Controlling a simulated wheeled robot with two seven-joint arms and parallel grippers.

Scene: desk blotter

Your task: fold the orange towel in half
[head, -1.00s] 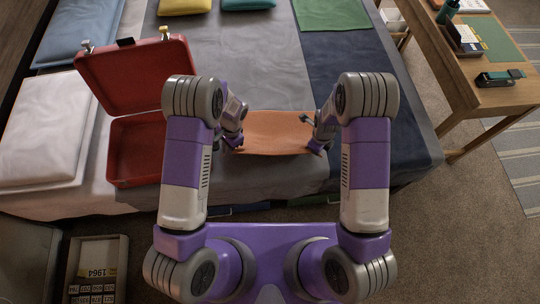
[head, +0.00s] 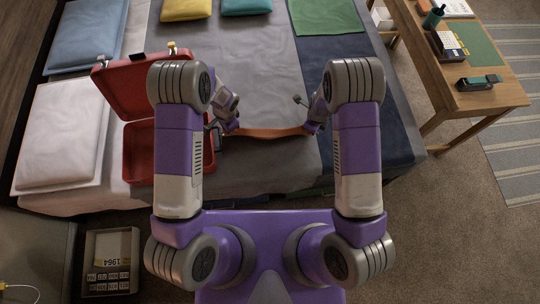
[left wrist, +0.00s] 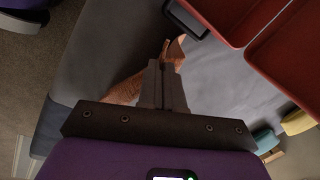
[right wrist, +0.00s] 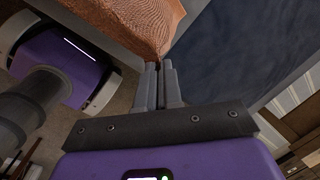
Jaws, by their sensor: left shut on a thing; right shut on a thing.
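The orange towel (head: 268,133) is stretched between my two grippers near the front edge of the bed, and shows as a narrow band in the head view. My left gripper (head: 226,129) is shut on the towel's left end; in the left wrist view the cloth (left wrist: 128,90) shows beside and beyond the fingers (left wrist: 163,68). My right gripper (head: 308,130) is shut on its right end; in the right wrist view the towel (right wrist: 147,25) hangs just past the closed fingers (right wrist: 160,70). The exact grip points are partly hidden by the fingers.
An open red case (head: 140,151) stands close left of my left gripper. Pillows (head: 62,130) lie at the left of the bed, and yellow (head: 186,9) and teal (head: 246,6) cushions at the back. The grey bed middle (head: 258,65) is clear. A wooden desk (head: 470,98) stands right.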

